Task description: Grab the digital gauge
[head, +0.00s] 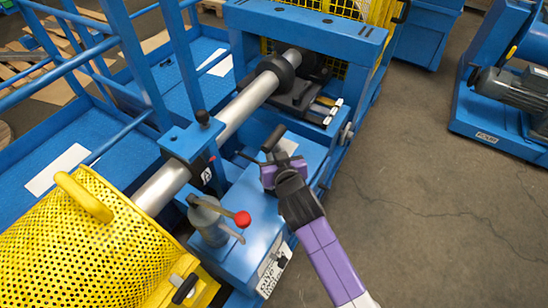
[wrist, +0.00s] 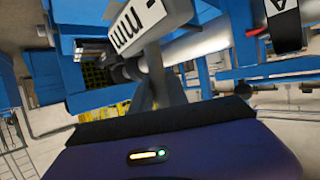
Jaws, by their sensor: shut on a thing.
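The digital gauge (wrist: 140,30) is a light grey body with dark "mm" lettering, tilted at the top of the wrist view. My gripper (wrist: 158,58) is shut on it, with the grey fingers meeting its lower side. The far end of the gauge is cut off by the top edge of the wrist view.
A long steel shaft (head: 248,105) runs diagonally beside my gripper. A red-knobbed lever (head: 242,218) stands close at its left. A yellow mesh guard (head: 90,245) fills the lower left. Open concrete floor (head: 425,200) lies right, before another blue machine (head: 500,115).

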